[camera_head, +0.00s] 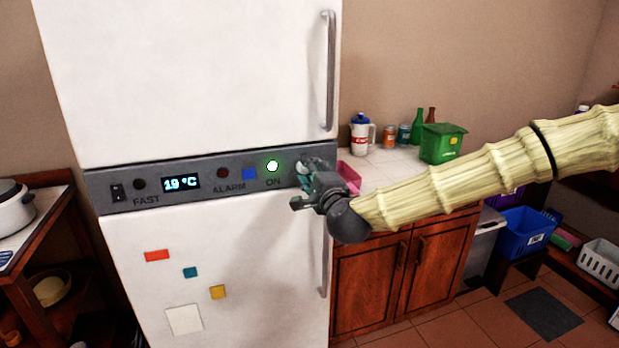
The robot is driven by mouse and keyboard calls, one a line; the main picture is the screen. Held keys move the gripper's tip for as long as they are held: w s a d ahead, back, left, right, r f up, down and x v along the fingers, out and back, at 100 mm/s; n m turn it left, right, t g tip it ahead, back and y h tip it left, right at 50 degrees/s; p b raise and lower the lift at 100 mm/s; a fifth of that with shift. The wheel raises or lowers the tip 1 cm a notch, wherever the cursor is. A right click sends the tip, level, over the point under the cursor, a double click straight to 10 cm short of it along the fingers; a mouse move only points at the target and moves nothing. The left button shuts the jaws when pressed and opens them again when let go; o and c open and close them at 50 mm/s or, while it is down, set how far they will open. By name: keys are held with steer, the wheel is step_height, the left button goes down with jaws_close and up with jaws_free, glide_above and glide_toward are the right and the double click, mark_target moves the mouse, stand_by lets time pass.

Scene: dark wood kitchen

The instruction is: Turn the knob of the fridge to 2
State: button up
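The white fridge (190,70) stands at the left with a grey control panel (205,173) between its two doors. The panel has a switch marked FAST (117,192), a display reading 19 °C (181,183), an ALARM light (222,173) and a lit green ON light (273,166). My gripper (299,185) is at the right end of the panel, its fingers spread apart. The knob cannot be made out clearly; my gripper covers that end of the panel. I cannot tell whether the fingers touch anything.
The upper door handle (328,70) rises above my gripper and the lower one (324,265) hangs below it. A tiled counter to the right holds a jug (361,134), cans, bottles and a green box (441,143). A pot (12,206) stands at the far left.

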stand_by(0.4)
steer(key=o, duration=0.9)
steer(key=shift+o, duration=0.2)
steer(key=v, duration=1.2)
steer(key=shift+f, duration=0.1)
